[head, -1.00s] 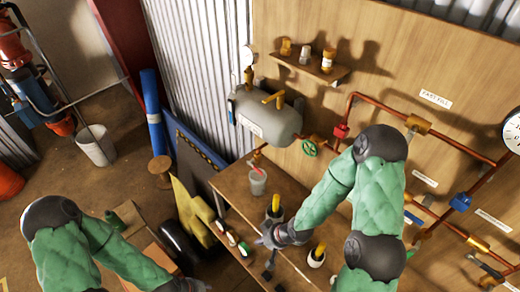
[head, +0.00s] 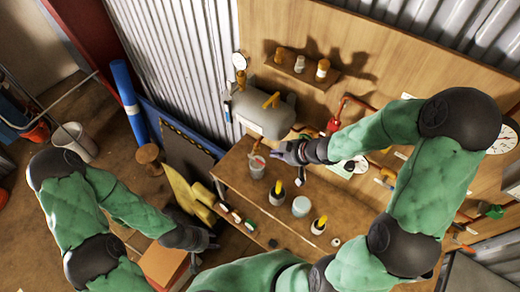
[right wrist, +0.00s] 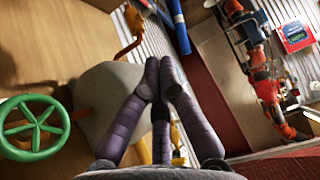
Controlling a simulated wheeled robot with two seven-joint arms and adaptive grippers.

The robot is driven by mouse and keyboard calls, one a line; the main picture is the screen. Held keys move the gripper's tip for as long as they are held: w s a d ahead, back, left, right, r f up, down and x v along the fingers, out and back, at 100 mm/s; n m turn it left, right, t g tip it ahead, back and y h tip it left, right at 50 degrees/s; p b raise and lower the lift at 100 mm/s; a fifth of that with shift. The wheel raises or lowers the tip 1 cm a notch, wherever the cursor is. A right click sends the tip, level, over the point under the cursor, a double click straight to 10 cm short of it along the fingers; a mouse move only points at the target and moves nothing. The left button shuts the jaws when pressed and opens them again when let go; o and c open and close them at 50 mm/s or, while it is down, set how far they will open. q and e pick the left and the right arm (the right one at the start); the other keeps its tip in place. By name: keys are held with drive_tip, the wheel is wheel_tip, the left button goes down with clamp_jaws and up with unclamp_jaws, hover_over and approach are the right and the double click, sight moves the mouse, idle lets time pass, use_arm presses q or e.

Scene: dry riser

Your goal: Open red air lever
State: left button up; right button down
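A red valve piece (head: 333,126) sits on the copper pipe on the wooden wall panel, just above my right forearm; its lever position is too small to tell. My right gripper (head: 279,153) is in front of the panel, left of and below the red piece and apart from it. In the right wrist view its fingertips (right wrist: 160,62) come together with nothing visible between them. The red piece does not clearly show there. My left gripper (head: 206,250) is low at the left, by the bench's front edge; its fingers are too small to judge.
A grey tank (head: 262,108) stands close by my right gripper. A green handwheel (right wrist: 33,128) is left of it in the right wrist view. The bench (head: 236,182) below carries a cup (head: 257,167), a jar (head: 301,206) and tool holders. A shelf (head: 304,69) hangs above.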

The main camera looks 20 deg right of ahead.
drive_tip(key=shift+d+r, duration=0.2)
drive_tip(key=shift+r, duration=0.3)
drive_tip(key=shift+f, duration=0.1)
drive_tip(key=b, duration=0.4)
hover_over(261, 163)
wheel_tip(261, 163, down, 7)
wheel_tip(261, 163, down, 3)
drive_tip(key=shift+r, duration=0.2)
drive_tip(key=shift+f, duration=0.65)
